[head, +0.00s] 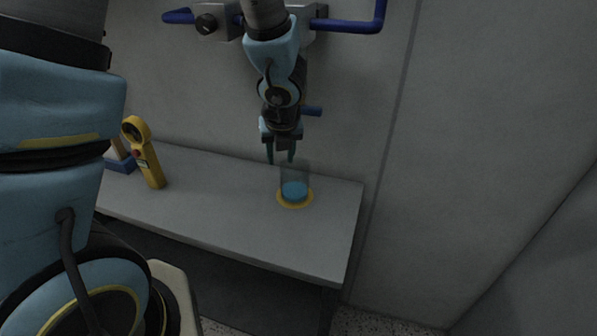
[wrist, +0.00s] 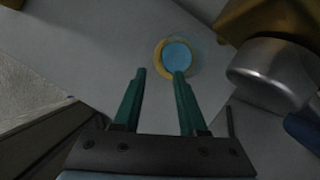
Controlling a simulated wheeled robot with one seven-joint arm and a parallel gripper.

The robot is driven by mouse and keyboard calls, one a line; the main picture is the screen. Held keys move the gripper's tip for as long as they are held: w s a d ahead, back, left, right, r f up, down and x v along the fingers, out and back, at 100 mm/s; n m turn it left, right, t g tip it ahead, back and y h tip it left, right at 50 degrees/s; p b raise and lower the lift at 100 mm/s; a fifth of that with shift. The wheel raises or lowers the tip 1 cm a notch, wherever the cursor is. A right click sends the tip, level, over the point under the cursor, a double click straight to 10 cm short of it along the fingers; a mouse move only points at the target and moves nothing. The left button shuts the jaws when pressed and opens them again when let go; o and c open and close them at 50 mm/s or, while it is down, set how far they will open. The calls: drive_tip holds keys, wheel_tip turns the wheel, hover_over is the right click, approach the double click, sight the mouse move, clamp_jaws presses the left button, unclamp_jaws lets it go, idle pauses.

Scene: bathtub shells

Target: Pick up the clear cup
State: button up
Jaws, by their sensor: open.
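The clear cup (head: 294,183) stands upright on the grey table, near its right end, with blue in its bottom. A yellow ring (head: 307,204) surrounds its base. In the wrist view the cup (wrist: 177,55) is seen from above as a blue disc inside the yellow ring (wrist: 157,58), just beyond the fingertips. My gripper (head: 281,162) points down, open and empty, above the table and slightly left of the cup's rim. Its two green fingers (wrist: 159,73) also show in the wrist view, apart from each other. I cannot tell whether a finger touches the cup.
A yellow handheld device (head: 149,163) stands on the left of the table (head: 225,215). A blue-based object (head: 121,162) is behind it. Blue pipes (head: 345,25) and a metal fitting run along the wall above. The table between device and cup is clear.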

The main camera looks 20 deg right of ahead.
sight(281, 175)
drive_tip(key=shift+b+x, duration=2.5)
drive_tip(key=shift+x, duration=2.85)
drive_tip(key=shift+w+d+r, duration=0.1)
drive_tip(key=shift+d+r, duration=0.05)
clamp_jaws()
